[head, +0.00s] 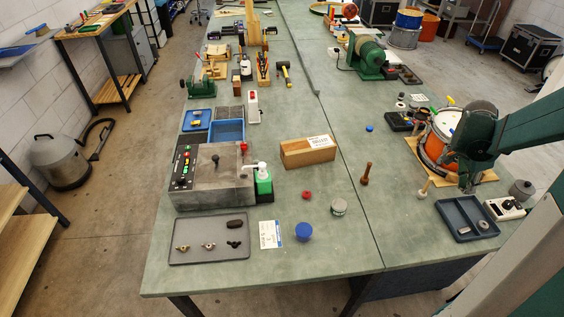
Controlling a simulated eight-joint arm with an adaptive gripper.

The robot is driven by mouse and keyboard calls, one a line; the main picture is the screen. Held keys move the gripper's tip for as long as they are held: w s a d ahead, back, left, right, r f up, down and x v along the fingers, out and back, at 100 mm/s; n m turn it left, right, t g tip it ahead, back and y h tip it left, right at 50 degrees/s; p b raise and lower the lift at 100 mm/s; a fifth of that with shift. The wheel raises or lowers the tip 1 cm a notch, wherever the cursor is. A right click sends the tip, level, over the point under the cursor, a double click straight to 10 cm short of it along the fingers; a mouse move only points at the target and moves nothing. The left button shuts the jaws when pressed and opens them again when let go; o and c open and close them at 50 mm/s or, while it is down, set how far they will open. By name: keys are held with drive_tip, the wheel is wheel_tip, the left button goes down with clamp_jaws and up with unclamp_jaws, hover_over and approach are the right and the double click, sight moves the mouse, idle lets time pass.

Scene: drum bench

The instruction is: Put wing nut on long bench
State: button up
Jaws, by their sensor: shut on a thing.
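My gripper (468,186) is at the right, pointing down beside the white-topped orange drum (440,133). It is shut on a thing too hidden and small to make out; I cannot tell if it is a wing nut. The long green bench (345,245) fills the middle. On its near left, a grey tray (193,259) holds small winged pieces that look like wing nuts: a brass one (182,248), a paler one (209,245) and a dark one (234,244). A dark oval piece (235,224) lies with them.
A blue-grey tray (456,231) and a white box with a knob (503,208) stand near my gripper.

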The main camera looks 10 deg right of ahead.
drive_tip(key=shift+r, duration=1.85)
drive_tip(key=w+a+r+n+t+p, duration=0.1)
drive_tip(key=w+a+n+t+p, duration=0.3)
drive_tip(key=w+a, duration=2.45)
drive_tip(key=w+a+n, duration=0.2)
drive_tip(key=w+a, duration=0.3)
drive_tip(key=a, duration=0.7)
drive_tip(key=w+a+f+n+y, duration=0.15)
drive_tip(key=w+a, duration=0.25)
drive_tip(key=a, duration=0.8)
drive_tip(key=w+a+n, duration=0.3)
drive_tip(key=w+a, duration=0.2)
drive_tip(key=a, duration=0.8)
drive_tip(key=shift+s+a+f+p, duration=0.1)
drive_tip(key=shift+f+p, duration=0.25)
drive_tip(key=shift+f, duration=2.05)
drive_tip(key=shift+f, duration=0.1)
